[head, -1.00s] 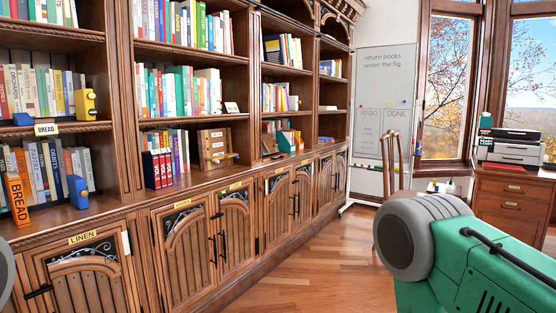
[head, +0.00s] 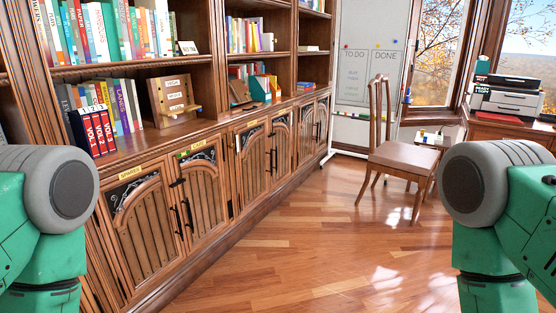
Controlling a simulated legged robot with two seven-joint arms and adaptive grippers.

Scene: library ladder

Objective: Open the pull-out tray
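I cannot single out a pull-out tray in the head view. A black and white printer-like machine (head: 508,98) stands on the wooden desk (head: 512,131) at the far right, and any tray on it is too small to make out. The long wooden bookcase (head: 215,135) on the left has closed lower doors with dark handles and small yellow labels; no tray sticks out of it. Only green and grey links of my arms show at the left and right edges. Both my grippers are out of view.
A wooden chair (head: 403,156) stands on the floor right of centre, with a small white table (head: 430,140) behind it. A whiteboard (head: 365,50) stands at the back beside the windows. The wooden floor (head: 300,250) ahead is clear up to the chair.

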